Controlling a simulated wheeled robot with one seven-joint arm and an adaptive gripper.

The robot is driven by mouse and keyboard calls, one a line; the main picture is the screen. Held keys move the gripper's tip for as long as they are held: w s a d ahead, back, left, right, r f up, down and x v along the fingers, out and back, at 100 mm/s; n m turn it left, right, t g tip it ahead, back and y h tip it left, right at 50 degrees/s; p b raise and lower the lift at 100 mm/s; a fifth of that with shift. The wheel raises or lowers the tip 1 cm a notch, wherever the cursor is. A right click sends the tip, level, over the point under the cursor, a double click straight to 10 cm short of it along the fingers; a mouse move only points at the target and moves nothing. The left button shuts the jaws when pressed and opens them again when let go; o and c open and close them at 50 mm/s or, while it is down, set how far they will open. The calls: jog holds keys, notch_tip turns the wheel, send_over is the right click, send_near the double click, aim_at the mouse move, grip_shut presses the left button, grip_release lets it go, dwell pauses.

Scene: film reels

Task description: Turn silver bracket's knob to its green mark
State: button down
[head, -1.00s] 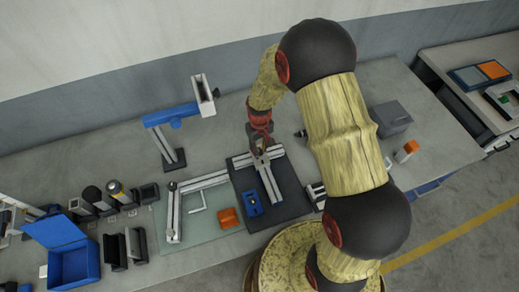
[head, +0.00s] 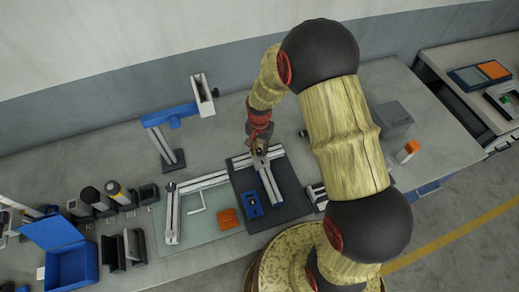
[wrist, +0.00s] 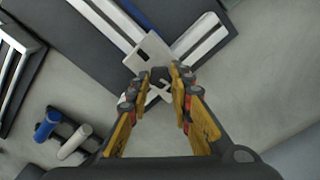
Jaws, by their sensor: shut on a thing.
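The silver bracket (wrist: 153,48) is a pale plate at the corner where silver rails meet on a dark mat; it shows in the wrist view. My gripper (wrist: 160,78) points down at it, with its yellow-and-grey fingers on both sides of a small dark knob (wrist: 160,74). The fingertips are shut on the knob. In the head view my gripper (head: 260,153) is over the rail corner, and the knob is mostly hidden by the fingers. I cannot make out a green mark at the knob.
A dark mat (head: 292,204) lies under the rails, with a blue block (head: 252,204) on it. To the left are a glass plate (head: 215,223), an orange part (head: 228,218) and a blue stand (head: 172,116). A grey box (head: 390,120) stands to the right.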

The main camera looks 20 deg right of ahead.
aim_at(260, 152)
jog(key=shift+m, duration=1.3)
jog(key=c, duration=1.6)
grip_release()
jog(key=shift+r, duration=0.1)
notch_tip(260, 152, up, 12)
jog(key=shift+f, duration=0.1)
